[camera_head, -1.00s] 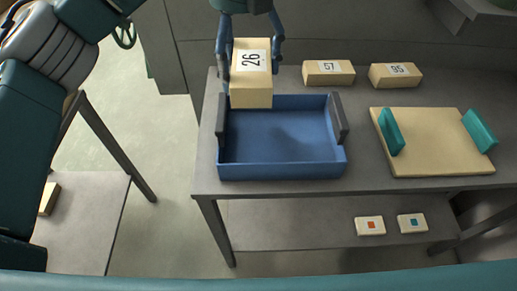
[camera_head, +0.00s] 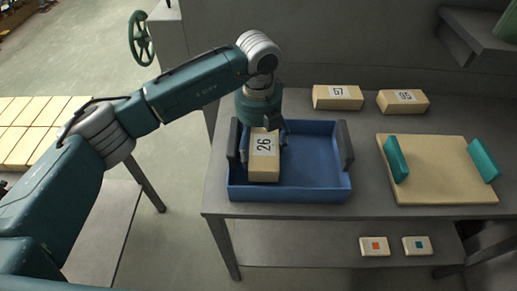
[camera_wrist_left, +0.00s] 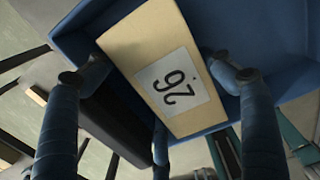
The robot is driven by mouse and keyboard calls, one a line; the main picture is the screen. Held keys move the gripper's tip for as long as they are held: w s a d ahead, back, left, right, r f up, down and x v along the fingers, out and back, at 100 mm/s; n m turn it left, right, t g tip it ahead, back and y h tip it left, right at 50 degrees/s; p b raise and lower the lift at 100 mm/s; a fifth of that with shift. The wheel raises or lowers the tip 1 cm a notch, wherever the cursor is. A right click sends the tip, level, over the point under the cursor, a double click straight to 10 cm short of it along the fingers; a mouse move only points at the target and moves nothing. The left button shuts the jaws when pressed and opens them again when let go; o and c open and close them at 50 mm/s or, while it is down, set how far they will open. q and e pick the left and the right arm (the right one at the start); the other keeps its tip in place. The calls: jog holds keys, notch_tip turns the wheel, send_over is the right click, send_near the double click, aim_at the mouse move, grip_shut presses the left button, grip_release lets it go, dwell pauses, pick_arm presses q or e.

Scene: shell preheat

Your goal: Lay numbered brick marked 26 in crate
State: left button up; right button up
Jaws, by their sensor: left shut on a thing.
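The cream brick marked 26 (camera_head: 264,163) is at the left side of the blue crate (camera_head: 290,196), inside its outline. I cannot tell whether it touches the crate floor. My left gripper (camera_head: 265,136) reaches down over the brick's far part and is shut on it. In the left wrist view the brick (camera_wrist_left: 130,40) lies tilted between the fingers (camera_wrist_left: 160,75), its 26 label in plain sight, with blue crate walls around it. The crate stands on the grey table and its right half is empty. My right gripper is not in view.
Two more numbered bricks (camera_head: 338,97) (camera_head: 403,101) lie behind the crate. A tan board (camera_head: 440,165) with teal handles lies to its right. Two small marked blocks (camera_head: 374,246) (camera_head: 417,245) rest on the lower shelf. The crate's dark handles (camera_head: 345,143) rise at both ends.

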aim_at(258, 153)
pick_arm(q)
notch_tip(258, 153, down, 2)
jog(key=shift+s+f+p, duration=0.1)
jog(key=shift+f+p, duration=0.05)
jog(key=shift+p, duration=0.2)
jog(key=shift+f, duration=0.35)
jog(key=o, duration=1.5)
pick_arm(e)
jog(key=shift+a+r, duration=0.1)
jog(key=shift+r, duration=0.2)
